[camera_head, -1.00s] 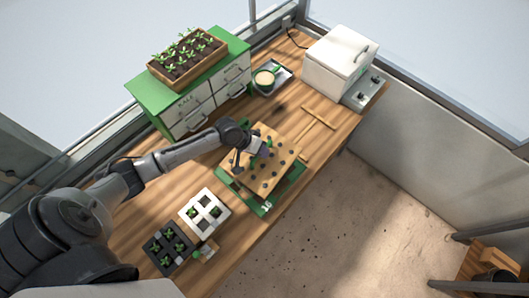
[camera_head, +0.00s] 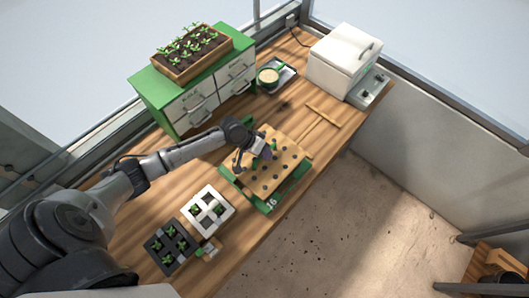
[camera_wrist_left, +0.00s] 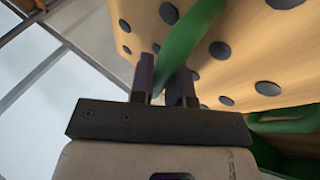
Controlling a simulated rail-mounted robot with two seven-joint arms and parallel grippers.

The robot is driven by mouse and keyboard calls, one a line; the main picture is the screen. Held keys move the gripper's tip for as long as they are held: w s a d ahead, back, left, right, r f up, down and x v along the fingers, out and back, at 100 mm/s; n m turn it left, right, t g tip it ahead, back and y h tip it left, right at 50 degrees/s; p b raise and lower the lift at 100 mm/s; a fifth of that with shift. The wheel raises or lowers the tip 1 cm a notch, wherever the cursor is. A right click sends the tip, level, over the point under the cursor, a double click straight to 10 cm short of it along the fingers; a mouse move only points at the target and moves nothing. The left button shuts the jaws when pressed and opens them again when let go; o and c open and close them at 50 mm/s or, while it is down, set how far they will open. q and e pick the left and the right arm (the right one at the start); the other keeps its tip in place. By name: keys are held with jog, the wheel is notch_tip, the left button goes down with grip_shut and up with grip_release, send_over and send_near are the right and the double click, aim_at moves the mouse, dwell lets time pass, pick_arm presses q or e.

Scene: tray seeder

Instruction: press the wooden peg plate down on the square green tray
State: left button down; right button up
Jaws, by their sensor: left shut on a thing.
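The wooden peg plate (camera_head: 287,158), with dark round pegs, is over the square green tray (camera_head: 288,195) in the middle of the bench. The tray's green rim and a "16" marking show along the near side. The plate hides most of the tray, and I cannot tell whether they touch. My left gripper (camera_head: 264,152) is above the plate's left part. In the left wrist view its fingers (camera_wrist_left: 162,80) are shut on the plate's green handle (camera_wrist_left: 188,38). The peg plate's face (camera_wrist_left: 225,75) fills the upper right there. My right gripper is not in view.
A white pot tray (camera_head: 208,222) and a black seedling tray (camera_head: 170,262) stand to the lower left. A green cabinet (camera_head: 143,77) carries a seedling box (camera_head: 194,56). A wooden T-shaped tool (camera_head: 322,116) and a white box (camera_head: 340,62) are at the upper right.

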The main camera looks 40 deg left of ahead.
aim_at(264, 161)
pick_arm(q)
jog(key=shift+f+b, duration=1.85)
jog(key=shift+f, duration=0.8)
jog(key=shift+f, duration=0.2)
jog(key=shift+f, duration=0.4)
dwell(0.4)
